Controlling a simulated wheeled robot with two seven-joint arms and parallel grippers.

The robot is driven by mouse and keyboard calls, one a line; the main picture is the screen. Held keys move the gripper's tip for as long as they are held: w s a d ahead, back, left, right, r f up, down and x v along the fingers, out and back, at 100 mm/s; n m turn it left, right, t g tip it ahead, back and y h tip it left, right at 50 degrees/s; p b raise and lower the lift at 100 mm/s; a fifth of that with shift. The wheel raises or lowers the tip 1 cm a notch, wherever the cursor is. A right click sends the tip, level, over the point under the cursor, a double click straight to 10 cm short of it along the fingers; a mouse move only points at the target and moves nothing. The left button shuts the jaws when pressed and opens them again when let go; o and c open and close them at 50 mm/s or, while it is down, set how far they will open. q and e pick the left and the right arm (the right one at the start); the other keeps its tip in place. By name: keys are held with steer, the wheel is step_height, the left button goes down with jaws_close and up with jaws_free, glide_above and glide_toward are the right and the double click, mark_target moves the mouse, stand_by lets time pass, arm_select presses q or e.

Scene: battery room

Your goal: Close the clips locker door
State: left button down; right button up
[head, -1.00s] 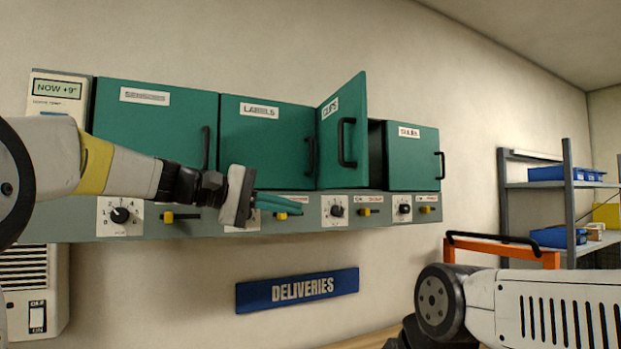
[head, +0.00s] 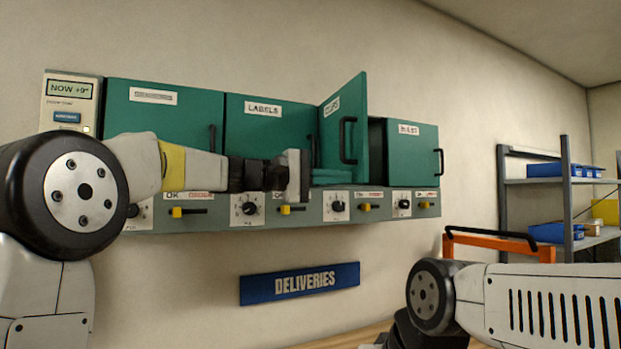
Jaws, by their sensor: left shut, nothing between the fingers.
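The clips locker door (head: 335,125) is green with a "CLIPS" label and a black handle (head: 345,140). It stands open, swung outward from its left side, with a dark gap (head: 376,150) showing to its right. My left gripper (head: 332,178) is shut and empty, its green fingers pointing right at the lower part of the clips door. I cannot tell whether the fingers touch the door. My right arm is at the lower right, and its gripper is out of view.
The labels door (head: 265,135) to the left and another green door (head: 412,155) to the right are shut. Knobs and yellow-based levers line the grey panel (head: 215,222) below. A blue "DELIVERIES" sign (head: 300,284) hangs lower. An orange-framed item (head: 500,247) and shelves (head: 545,183) stand right.

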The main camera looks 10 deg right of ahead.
arm_select(q)
steer(key=shift+w+d, duration=0.15)
steer(key=shift+d, duration=0.5)
